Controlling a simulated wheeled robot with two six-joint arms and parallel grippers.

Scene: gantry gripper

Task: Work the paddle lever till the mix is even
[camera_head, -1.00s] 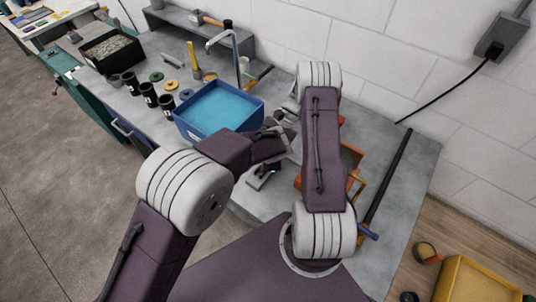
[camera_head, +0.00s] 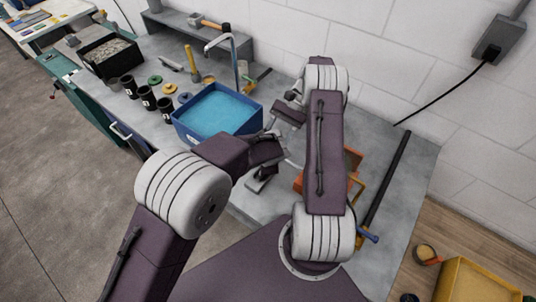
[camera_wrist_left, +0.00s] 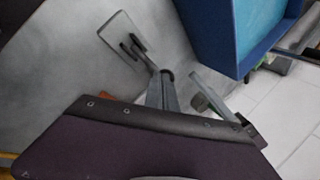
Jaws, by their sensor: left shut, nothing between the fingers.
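A blue tub (camera_head: 192,130) of lighter blue mix (camera_head: 220,106) stands on the grey bench; its corner (camera_wrist_left: 229,55) also shows in the left wrist view. A small grey stand (camera_head: 258,184) is beside the tub, under my left wrist. A plate with black pins (camera_wrist_left: 124,36) and a grey post (camera_wrist_left: 160,94) show in the left wrist view; I cannot tell whether they are the paddle lever. My left gripper (camera_head: 278,135) is shut and empty near the tub's right corner. My right gripper is close by, mostly hidden behind arm links.
A bent pipe (camera_head: 228,50) rises behind the tub. Black cups (camera_head: 148,97) and small discs (camera_head: 170,88) stand left of it. An orange part (camera_head: 352,160) and a black bar (camera_head: 388,180) lie to the right. My two arms nearly meet above the bench.

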